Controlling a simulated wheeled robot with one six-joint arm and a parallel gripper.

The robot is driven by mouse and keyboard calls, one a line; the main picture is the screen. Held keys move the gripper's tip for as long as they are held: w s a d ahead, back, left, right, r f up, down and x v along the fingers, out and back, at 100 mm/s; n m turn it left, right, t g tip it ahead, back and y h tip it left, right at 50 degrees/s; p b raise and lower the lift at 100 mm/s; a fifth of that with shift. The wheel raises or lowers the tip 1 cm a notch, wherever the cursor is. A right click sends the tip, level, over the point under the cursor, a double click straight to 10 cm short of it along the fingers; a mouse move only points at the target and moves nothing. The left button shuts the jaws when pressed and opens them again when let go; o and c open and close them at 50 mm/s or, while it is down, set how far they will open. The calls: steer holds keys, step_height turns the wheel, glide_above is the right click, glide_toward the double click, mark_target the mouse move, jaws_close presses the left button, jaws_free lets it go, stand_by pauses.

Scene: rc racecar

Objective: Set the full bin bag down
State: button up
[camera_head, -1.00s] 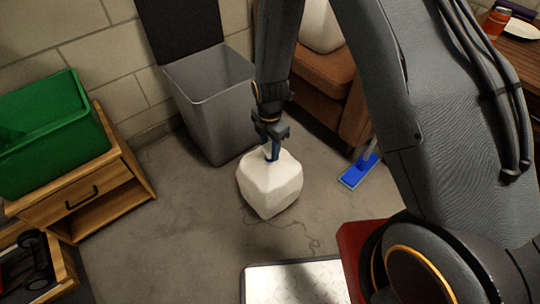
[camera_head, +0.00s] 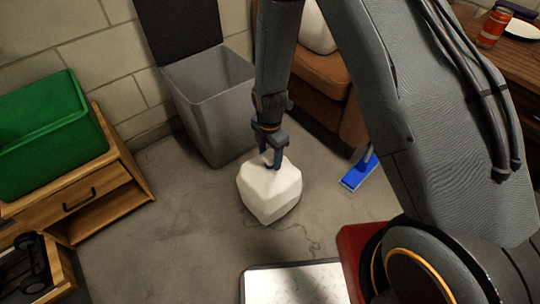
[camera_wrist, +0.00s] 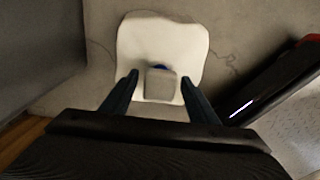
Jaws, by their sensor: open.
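The full bin bag (camera_head: 270,193) is a white, blocky sack standing on the grey concrete floor, in front of the grey bin. My gripper (camera_head: 273,162) is right above it, pointing down, with its fingers apart at the bag's top. In the wrist view the bag (camera_wrist: 163,45) lies ahead between and beyond the two open fingers (camera_wrist: 158,88). Its small neck, with a bit of blue, sits between the fingertips, and I see gaps on both sides.
The grey bin (camera_head: 205,115) stands open against the wall. A wooden cabinet with a green crate (camera_head: 45,135) is at left. A blue mop head (camera_head: 359,172) lies right of the bag, by a brown armchair (camera_head: 325,75). Floor to the bag's left is clear.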

steer(key=shift+r, duration=0.1)
step_height(320, 180, up, 12)
steer(key=p, duration=0.4)
steer(key=s+a+r+m, duration=0.2)
steer(key=s+r+m, duration=0.3)
steer(key=r, duration=0.2)
steer(key=s+a+r+m, duration=0.2)
steer(key=s+r+m, duration=0.25)
steer(key=r, duration=0.35)
steer(key=s+d+r+m, duration=0.1)
steer(key=s+r+m, duration=0.3)
steer(key=s, duration=0.3)
steer(key=s+r+m, duration=0.4)
steer(key=s+m, duration=0.1)
steer(key=s, duration=0.2)
steer(key=shift+d+r+y, duration=0.15)
steer(key=shift+d+y, duration=0.15)
steer(key=shift+d, duration=0.05)
steer(key=shift+m, duration=0.25)
